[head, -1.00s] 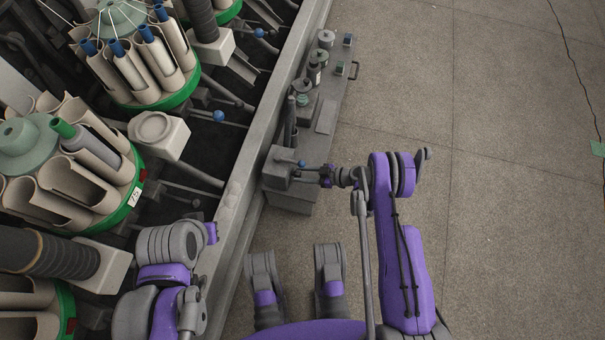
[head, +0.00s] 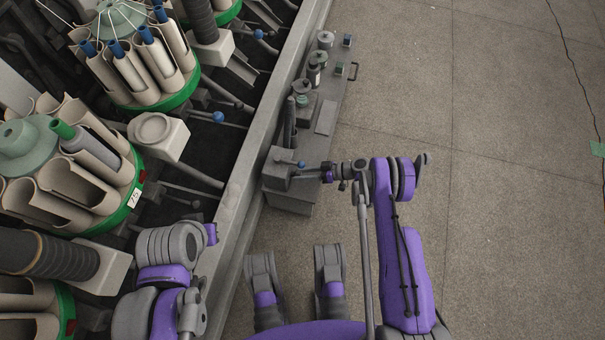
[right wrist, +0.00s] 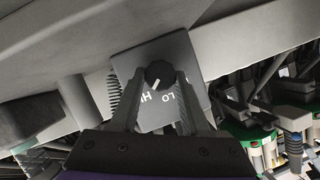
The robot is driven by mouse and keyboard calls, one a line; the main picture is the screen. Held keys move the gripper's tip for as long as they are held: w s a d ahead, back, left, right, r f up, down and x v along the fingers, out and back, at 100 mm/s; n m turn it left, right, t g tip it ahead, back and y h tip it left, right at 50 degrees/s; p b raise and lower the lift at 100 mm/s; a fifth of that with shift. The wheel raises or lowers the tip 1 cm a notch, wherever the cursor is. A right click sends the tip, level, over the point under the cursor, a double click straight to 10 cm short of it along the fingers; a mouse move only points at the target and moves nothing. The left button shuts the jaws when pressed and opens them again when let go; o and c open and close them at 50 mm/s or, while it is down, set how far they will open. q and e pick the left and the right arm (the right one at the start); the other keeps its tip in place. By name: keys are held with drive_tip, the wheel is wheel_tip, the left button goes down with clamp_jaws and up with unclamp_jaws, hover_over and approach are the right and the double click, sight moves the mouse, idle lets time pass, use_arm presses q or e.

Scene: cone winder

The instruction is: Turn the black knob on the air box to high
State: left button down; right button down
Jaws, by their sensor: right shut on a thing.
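The air box (head: 282,165) is a grey box low beside the machine's long rail in the head view. In the right wrist view its dark plate (right wrist: 150,48) carries the round black knob (right wrist: 159,72). The knob's white pointer slants to the lower left, towards the HI marking; a LO marking sits to the right of it. My right gripper (right wrist: 158,80) is shut on the black knob, with one finger on each side. In the head view the right gripper (head: 303,171) reaches the box from the right. My left arm shows at the lower left; its gripper is not visible.
A long grey rail (head: 240,185) runs beside the air box. Several canisters and small fittings stand on a grey base (head: 327,118) beyond it. The winder (head: 160,95) with cones and green rings fills the left. Open floor (head: 500,200) lies to the right.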

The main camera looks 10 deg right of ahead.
drive_tip(key=shift+c, duration=1.9)
unclamp_jaws()
drive_tip(key=p+v, duration=0.2)
drive_tip(key=v, duration=0.8)
drive_tip(key=shift+d+r, duration=0.15)
drive_tip(key=shift+d, duration=0.2)
